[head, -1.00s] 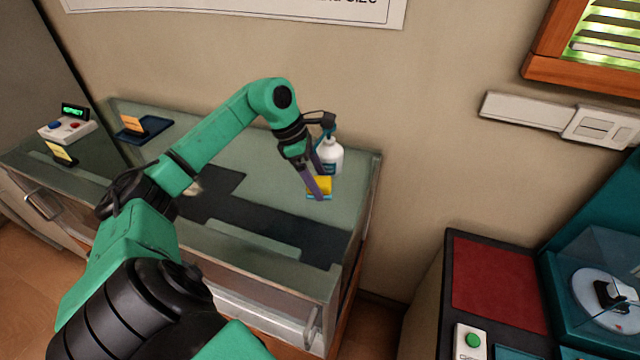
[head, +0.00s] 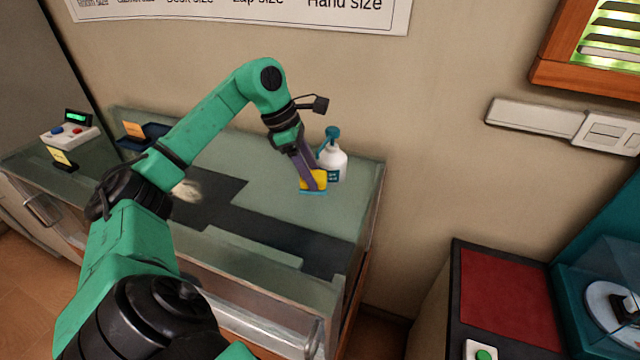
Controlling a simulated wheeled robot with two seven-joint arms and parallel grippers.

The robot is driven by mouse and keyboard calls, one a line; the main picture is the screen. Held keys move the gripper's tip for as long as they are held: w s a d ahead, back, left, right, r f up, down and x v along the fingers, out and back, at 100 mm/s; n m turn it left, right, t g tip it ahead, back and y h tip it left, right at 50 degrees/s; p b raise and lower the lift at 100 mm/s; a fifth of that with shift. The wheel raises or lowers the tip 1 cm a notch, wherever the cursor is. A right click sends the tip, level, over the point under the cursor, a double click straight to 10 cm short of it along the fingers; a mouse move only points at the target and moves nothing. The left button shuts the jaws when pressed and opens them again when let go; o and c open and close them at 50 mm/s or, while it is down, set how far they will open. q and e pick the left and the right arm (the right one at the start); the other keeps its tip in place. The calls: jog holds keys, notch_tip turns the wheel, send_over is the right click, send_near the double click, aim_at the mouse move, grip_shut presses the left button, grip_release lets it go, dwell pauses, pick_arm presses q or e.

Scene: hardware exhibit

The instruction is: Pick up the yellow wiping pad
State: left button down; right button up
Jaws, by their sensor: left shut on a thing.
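The yellow wiping pad (head: 319,177) with a light blue underside is near the back right of the glass-topped cabinet. My left gripper (head: 312,180) points down at it and is shut on it. The fingers hide part of the pad. I cannot tell whether the pad touches the glass or is slightly above it. My right gripper is not in view.
A white spray bottle (head: 335,164) with a teal top stands just behind the pad, close to it. The glass cabinet top (head: 225,165) has free room to the left.

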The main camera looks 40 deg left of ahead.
pick_arm(q)
jog(key=s+a+b, duration=0.1)
jog(key=a+b, duration=0.1)
jog(key=b, duration=0.1)
jog(key=s+a+f+b, duration=0.1)
jog(key=s+a+b, duration=0.3)
jog(key=b, duration=0.1)
jog(key=shift+a+f+b, duration=0.3)
jog(key=s+a+b, duration=0.1)
jog(key=a, duration=0.1)
jog(key=s+a+b, duration=0.2)
jog(key=s+a+r+b, duration=0.1)
jog(key=a, duration=0.1)
jog(key=shift+s+b, duration=0.2)
jog(key=shift+b, duration=0.2)
jog(key=shift+s+a+r, duration=0.2)
jog(key=shift+r, duration=0.15)
